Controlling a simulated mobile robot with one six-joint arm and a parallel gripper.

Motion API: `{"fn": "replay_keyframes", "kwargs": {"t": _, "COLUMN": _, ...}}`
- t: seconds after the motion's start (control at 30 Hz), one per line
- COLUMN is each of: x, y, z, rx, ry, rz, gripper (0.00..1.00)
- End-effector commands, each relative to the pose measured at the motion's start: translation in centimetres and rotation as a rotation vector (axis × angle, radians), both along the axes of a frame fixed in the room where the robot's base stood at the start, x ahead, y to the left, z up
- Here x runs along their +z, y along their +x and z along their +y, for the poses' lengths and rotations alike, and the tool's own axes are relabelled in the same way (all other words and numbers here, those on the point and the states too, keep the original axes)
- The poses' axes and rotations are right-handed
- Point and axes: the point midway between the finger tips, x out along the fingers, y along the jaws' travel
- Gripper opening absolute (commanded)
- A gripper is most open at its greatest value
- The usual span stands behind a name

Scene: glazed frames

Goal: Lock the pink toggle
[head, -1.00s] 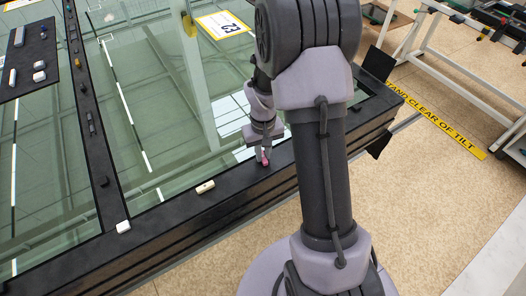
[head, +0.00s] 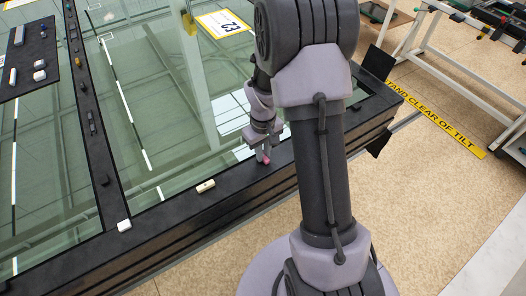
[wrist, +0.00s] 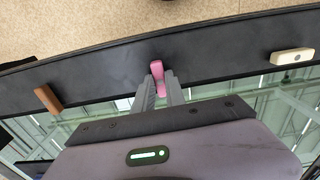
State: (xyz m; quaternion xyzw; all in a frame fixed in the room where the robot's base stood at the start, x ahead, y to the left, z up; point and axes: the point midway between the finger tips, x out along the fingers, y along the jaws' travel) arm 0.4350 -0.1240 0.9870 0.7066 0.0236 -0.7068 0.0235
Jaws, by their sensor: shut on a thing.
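The pink toggle (wrist: 158,72) is a small handle on the black frame rail of the glazed panel. In the wrist view it lies between my fingertips, roughly in line with the fingers and across the rail. My gripper (wrist: 160,88) is shut on it. In the head view the gripper (head: 264,158) points down at the front rail, and only a bit of the pink toggle (head: 267,161) shows beside the fingers. The toggle's pivot is too small to make out.
A cream toggle (head: 205,186) sits on the front rail left of my gripper, and a white one (head: 124,225) farther left. A brown toggle (wrist: 48,99) lies left in the wrist view. Glass (head: 150,120) spreads behind the rail. A yellow floor strip (head: 437,118) lies at right.

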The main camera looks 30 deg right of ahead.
Motion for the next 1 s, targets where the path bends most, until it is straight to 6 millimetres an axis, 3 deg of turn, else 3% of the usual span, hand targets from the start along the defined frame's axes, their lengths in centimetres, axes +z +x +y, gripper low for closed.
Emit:
{"fn": "replay_keyframes", "kwargs": {"t": 0.03, "x": 0.0, "y": 0.1, "z": 0.0, "rx": 0.002, "ry": -0.001, "rz": -0.002, "gripper": 0.0}}
{"fn": "replay_keyframes", "kwargs": {"t": 0.07, "x": 0.0, "y": 0.1, "z": 0.0, "rx": 0.002, "ry": -0.001, "rz": -0.001, "gripper": 0.21}}
{"fn": "replay_keyframes", "kwargs": {"t": 0.13, "x": 0.0, "y": 0.0, "z": 0.0, "rx": 0.002, "ry": -0.001, "rz": -0.001, "gripper": 0.35}}
{"fn": "replay_keyframes", "kwargs": {"t": 0.17, "x": 0.0, "y": 0.0, "z": 0.0, "rx": 0.001, "ry": -0.001, "rz": -0.001, "gripper": 0.37}}
{"fn": "replay_keyframes", "kwargs": {"t": 0.47, "x": 0.1, "y": 0.0, "z": 0.0, "rx": 0.001, "ry": -0.001, "rz": -0.001, "gripper": 0.37}}
{"fn": "replay_keyframes", "kwargs": {"t": 0.57, "x": 1.2, "y": 0.1, "z": 0.0, "rx": 0.0, "ry": -0.001, "rz": -0.003, "gripper": 0.37}}
{"fn": "replay_keyframes", "kwargs": {"t": 0.67, "x": 3.6, "y": 0.1, "z": 0.0, "rx": 0.0, "ry": -0.001, "rz": -0.004, "gripper": 0.37}}
{"fn": "replay_keyframes", "kwargs": {"t": 1.0, "x": 14.3, "y": 0.1, "z": 0.0, "rx": 0.001, "ry": -0.002, "rz": -0.004, "gripper": 0.37}}
